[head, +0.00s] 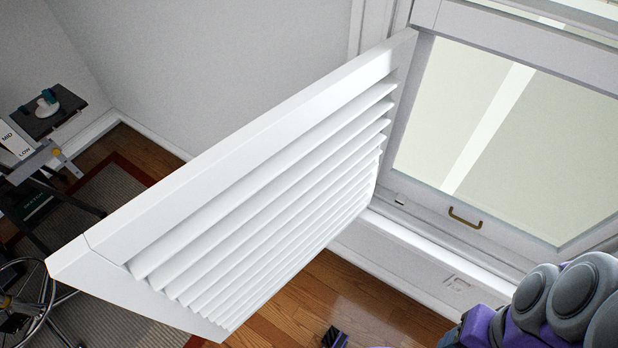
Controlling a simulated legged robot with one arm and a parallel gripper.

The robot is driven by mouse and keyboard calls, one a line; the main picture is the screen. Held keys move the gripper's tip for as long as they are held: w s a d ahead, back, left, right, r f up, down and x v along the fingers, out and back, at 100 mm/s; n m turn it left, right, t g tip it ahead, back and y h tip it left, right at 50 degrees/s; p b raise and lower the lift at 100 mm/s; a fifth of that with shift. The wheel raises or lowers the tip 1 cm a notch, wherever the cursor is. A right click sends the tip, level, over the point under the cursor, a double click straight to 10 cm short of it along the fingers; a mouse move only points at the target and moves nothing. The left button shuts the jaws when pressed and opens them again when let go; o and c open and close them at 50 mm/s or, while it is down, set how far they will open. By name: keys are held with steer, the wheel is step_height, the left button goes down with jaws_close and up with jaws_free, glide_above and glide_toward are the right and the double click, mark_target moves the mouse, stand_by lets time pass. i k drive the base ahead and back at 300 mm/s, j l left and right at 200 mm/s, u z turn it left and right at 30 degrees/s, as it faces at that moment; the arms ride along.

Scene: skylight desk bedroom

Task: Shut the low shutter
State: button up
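A white louvred shutter (235,190) stands swung open in the head view, joined on its far side to the window frame (425,75). Its free end reaches toward the lower left, well out from the window. The window pane (510,140) beside it is uncovered, with a small brass handle (465,218) on its lower rail. Grey and purple rounded parts at the lower right are my own body.
A wooden floor (310,300) lies below, with a rug (120,210) at the left. A white wall (220,60) is behind the shutter.

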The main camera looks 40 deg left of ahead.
mark_target(198, 252)
steer(key=k+j+z, duration=0.1)
steer(key=k+j, duration=0.5)
steer(key=j, duration=0.3)
steer(key=k+j+z, duration=0.15)
steer(key=k+j, duration=0.45)
steer(key=j, duration=0.25)
steer(key=k+j+z, duration=0.1)
steer(key=k+j, duration=0.55)
steer(key=j, duration=0.15)
steer(key=k+j+u, duration=0.15)
steer(key=u, duration=0.25)
